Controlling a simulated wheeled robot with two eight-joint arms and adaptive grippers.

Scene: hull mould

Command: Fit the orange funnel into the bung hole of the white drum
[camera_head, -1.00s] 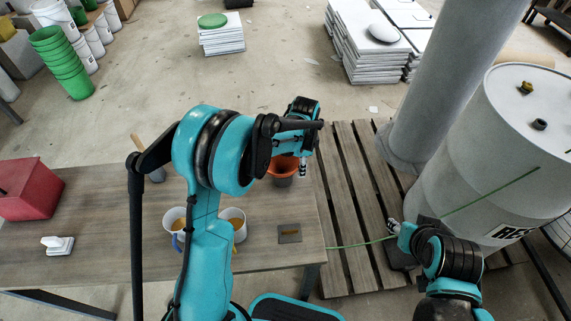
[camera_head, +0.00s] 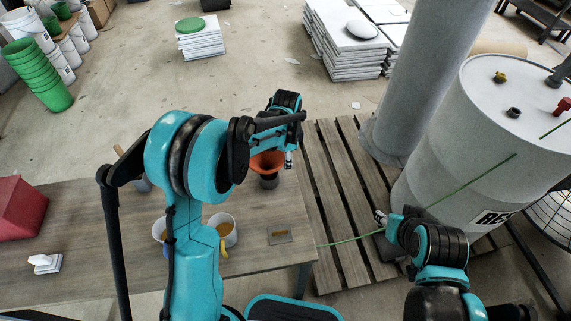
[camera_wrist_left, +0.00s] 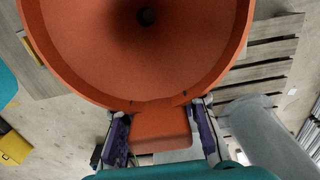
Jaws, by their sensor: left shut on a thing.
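The orange funnel (camera_head: 266,160) is at the right end of the wooden table, partly hidden by my left arm. A dark piece shows under it; I cannot tell if the funnel rests on it. In the left wrist view the funnel's wide mouth (camera_wrist_left: 140,60) faces the camera. My left gripper (camera_head: 289,160) is shut on the funnel's flat tab (camera_wrist_left: 162,130). The white drum (camera_head: 470,150) stands at the right, apart from the funnel. A dark round fitting, seemingly the bung hole (camera_head: 513,112), is on its top. My right gripper (camera_head: 380,217) is beside the drum's lower left; its opening is unclear.
The drum top also bears a yellow cap (camera_head: 500,76) and a red fitting (camera_head: 563,105). A grey pillar (camera_head: 425,75) stands behind the pallet (camera_head: 335,190). A green line (camera_head: 350,240) runs from the table towards the drum. White cups (camera_head: 222,230) stand on the table.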

